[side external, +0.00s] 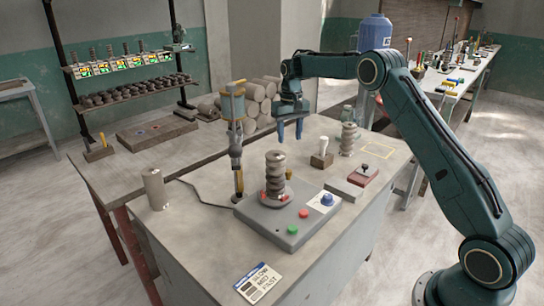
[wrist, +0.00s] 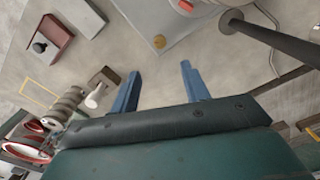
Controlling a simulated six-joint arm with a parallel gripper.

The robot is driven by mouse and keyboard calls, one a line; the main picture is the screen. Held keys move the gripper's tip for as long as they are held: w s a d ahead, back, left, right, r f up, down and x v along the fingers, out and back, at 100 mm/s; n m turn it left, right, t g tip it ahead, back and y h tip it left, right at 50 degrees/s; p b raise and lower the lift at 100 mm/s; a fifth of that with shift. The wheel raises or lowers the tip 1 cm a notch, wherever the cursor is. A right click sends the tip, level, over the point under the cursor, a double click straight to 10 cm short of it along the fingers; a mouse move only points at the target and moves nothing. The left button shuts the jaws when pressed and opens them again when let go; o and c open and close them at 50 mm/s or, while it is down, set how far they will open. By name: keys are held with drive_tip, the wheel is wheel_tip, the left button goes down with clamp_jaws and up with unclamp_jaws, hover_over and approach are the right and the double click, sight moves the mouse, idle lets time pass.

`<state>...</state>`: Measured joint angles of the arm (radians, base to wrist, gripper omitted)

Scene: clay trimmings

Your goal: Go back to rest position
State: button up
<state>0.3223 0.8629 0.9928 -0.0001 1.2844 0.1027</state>
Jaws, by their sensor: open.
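My gripper (side external: 289,128) is open and empty. In the side external view it hangs above the back of the grey worktable (side external: 215,245), behind the trimming machine. Its two blue fingers also show apart in the wrist view (wrist: 160,85), with nothing between them. The grey machine base (side external: 262,226) carries a ribbed brown clay piece (side external: 275,178) standing upright on it. A yellow and grey upright tool (side external: 233,125) stands just left of that piece. My gripper is clear of all of these.
A plain clay cylinder (side external: 154,189) stands at the left. A yellow outline (side external: 378,149) marks bare tabletop.

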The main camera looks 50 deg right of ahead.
drive_tip(key=shift+r, duration=0.45)
drive_tip(key=s+a+r+n+t, duration=0.1)
drive_tip(key=s+a+r, duration=0.5)
drive_tip(key=s+r, duration=0.2)
drive_tip(key=s+a+r+n+t, duration=0.1)
drive_tip(key=s+a+r+t, duration=0.1)
drive_tip(key=s+a+r, duration=0.5)
drive_tip(key=s+a+f+n+t, duration=0.1)
drive_tip(key=s+a, duration=0.2)
drive_tip(key=s, duration=0.9)
drive_tip(key=s+a+f+n+t, duration=0.1)
drive_tip(key=s+a+f, duration=0.1)
drive_tip(key=s, duration=1)
drive_tip(key=shift+s+a+n+t, duration=0.3)
drive_tip(key=shift+s+a+n, duration=0.1)
drive_tip(key=shift+a, duration=0.2)
drive_tip(key=shift+w, duration=0.1)
